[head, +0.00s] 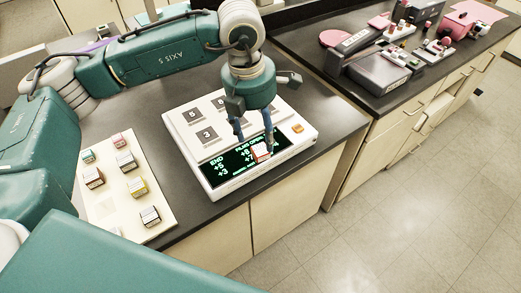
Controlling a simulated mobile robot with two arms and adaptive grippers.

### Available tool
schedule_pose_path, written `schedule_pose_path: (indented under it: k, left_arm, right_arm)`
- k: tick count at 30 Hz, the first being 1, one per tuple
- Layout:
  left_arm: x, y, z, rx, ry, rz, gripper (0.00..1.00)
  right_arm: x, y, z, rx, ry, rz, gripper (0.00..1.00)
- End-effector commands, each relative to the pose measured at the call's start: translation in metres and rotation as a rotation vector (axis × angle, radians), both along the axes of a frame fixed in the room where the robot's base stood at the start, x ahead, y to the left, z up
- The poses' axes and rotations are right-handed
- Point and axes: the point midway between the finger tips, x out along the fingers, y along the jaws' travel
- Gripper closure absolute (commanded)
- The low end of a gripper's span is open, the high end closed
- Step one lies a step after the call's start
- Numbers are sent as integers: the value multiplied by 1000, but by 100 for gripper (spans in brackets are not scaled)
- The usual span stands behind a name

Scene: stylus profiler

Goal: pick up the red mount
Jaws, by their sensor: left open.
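A small block with a white top and red sides, which looks like the red mount (261,152), sits on the dark display of the white profiler device (198,158). My left gripper (254,143) points down just above the device, with its two blue-grey fingers apart. The block is at the lower right of the fingers, by the right fingertip. I cannot tell whether a finger touches it. My right gripper is not in view.
A pale tray (104,208) with several small coloured mounts lies left of the device. An orange button (298,128) is on the device's right side. Instruments, including a grey box (378,72), crowd the bench at the back right. The floor at the right is clear.

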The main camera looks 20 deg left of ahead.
Motion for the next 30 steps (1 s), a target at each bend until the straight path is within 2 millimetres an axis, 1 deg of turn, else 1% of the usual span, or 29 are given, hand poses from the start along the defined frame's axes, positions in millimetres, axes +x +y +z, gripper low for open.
schedule_pose_path:
  k: [1, 3, 5, 8, 13, 15, 18, 21, 26, 27, 29, 30]
  left_arm:
    - [0, 0, -5, 0, 2, 0, 44]
    - [1, -1, -13, 0, 1, -1, 44]
    - [2, -1, -17, -1, 1, -1, 44]
    - [3, -1, -22, 1, 2, -1, 44]
    - [8, 1, -45, 2, 4, -1, 44]
    - [9, 0, -57, 1, 3, -2, 44]
    - [10, -1, -67, 0, 1, -3, 44]
    - [11, -1, -70, 1, -1, -4, 44]
    - [11, -1, -70, 1, -2, -4, 44]
    - [11, -1, -70, 1, -2, -4, 52]
    - [11, -1, -70, 1, -2, -4, 64]
    - [11, -1, -70, 1, -2, -4, 72]
  right_arm:
    - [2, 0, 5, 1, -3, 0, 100]
    - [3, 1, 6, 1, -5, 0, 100]
    - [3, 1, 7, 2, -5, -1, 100]
    - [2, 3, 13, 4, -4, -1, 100]
    - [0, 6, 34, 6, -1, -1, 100]
    - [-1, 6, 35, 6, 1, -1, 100]
    - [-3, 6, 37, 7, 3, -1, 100]
    - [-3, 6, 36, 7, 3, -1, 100]
    - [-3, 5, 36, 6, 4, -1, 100]
    - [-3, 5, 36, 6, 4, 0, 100]
    - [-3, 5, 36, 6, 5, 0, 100]
    - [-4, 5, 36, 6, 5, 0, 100]
